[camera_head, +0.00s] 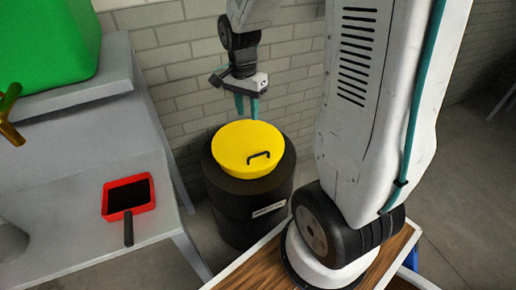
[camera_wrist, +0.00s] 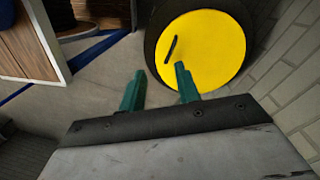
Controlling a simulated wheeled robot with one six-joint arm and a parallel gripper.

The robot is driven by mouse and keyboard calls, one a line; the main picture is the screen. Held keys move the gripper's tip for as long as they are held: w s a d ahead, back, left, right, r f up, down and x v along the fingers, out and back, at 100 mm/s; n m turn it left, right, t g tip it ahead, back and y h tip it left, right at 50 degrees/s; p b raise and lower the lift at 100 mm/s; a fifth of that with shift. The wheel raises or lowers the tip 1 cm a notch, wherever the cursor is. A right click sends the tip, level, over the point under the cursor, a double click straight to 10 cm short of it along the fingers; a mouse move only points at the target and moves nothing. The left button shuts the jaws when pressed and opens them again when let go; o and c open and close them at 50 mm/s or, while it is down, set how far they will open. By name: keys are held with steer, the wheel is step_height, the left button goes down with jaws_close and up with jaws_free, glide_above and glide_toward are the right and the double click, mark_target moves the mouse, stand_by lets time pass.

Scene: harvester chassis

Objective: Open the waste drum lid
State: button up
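The waste drum (camera_head: 240,205) is black and stands on the floor against the brick wall. Its round yellow lid (camera_head: 235,143) lies flat on top and has a small dark handle (camera_head: 258,157) on its near right side. My gripper (camera_head: 247,108) hangs above the far edge of the lid, apart from it, with its green fingers pointing down. In the wrist view my gripper (camera_wrist: 158,85) shows two green fingers spread apart with nothing between them. The lid (camera_wrist: 205,52) and its handle (camera_wrist: 171,48) show beyond the right finger there.
A grey bench (camera_head: 80,175) stands left of the drum, with a red-framed dustpan-like tool (camera_head: 105,200) and a green bin (camera_head: 50,45) on it. The brick wall (camera_head: 170,90) is close behind the drum. Open floor (camera_wrist: 100,75) lies beside the drum.

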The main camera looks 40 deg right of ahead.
steer(key=d+f+m, duration=0.1)
steer(key=f+m, duration=0.1)
steer(key=f, duration=0.5)
steer(key=w+d+f+m, duration=0.1)
steer(key=d+f+m, duration=0.1)
steer(key=f, duration=0.5)
steer(key=d+f+m+g, duration=0.1)
steer(key=d+f+m, duration=0.1)
steer(key=f, duration=0.5)
steer(key=shift+w+d+m, duration=0.2)
steer(key=shift+w+m, duration=0.05)
steer(key=shift+m, duration=0.05)
jaws_close()
